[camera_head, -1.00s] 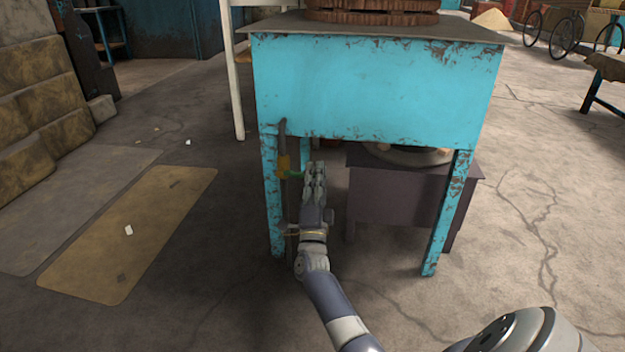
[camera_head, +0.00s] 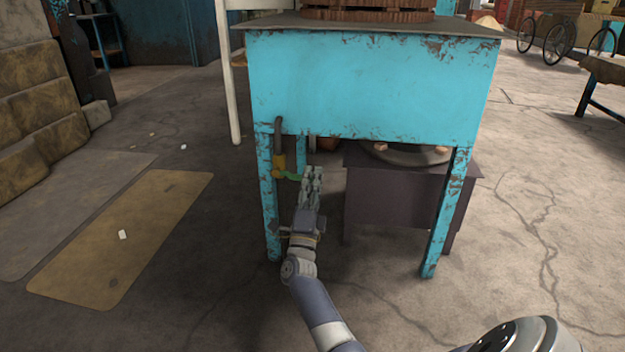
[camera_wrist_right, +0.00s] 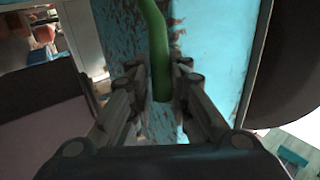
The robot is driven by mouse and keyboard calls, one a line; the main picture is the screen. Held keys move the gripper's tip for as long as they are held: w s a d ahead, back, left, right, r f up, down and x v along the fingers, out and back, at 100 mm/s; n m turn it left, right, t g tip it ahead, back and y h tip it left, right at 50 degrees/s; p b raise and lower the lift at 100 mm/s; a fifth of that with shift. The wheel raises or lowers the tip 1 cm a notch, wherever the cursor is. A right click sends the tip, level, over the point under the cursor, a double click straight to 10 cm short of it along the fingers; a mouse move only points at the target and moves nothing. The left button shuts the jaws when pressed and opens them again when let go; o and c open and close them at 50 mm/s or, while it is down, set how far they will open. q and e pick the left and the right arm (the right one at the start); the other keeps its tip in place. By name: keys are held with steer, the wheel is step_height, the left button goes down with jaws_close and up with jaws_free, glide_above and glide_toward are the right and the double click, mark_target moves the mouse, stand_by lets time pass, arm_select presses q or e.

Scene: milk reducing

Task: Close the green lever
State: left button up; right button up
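The green lever (camera_head: 290,176) sits on a brass valve (camera_head: 279,166) at the end of a pipe under the left front of the blue stand. It points right, towards my right gripper (camera_head: 313,172). In the right wrist view the lever (camera_wrist_right: 161,60) runs down between the two fingertips of the right gripper (camera_wrist_right: 160,80). The fingers are partly open, one on each side of the lever, with narrow gaps; contact is not clear. My left gripper is not in view.
The blue stand (camera_head: 370,85) has a front left leg (camera_head: 268,200) close beside the gripper. A dark low table (camera_head: 390,200) with a round item on it stands under the stand, right of the gripper. The floor in front is clear.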

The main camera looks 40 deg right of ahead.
steer(key=shift+o, duration=0.6)
steer(key=shift+f, duration=0.1)
steer(key=shift+r, duration=0.25)
step_height(320, 180, up, 10)
steer(key=shift+f, duration=0.15)
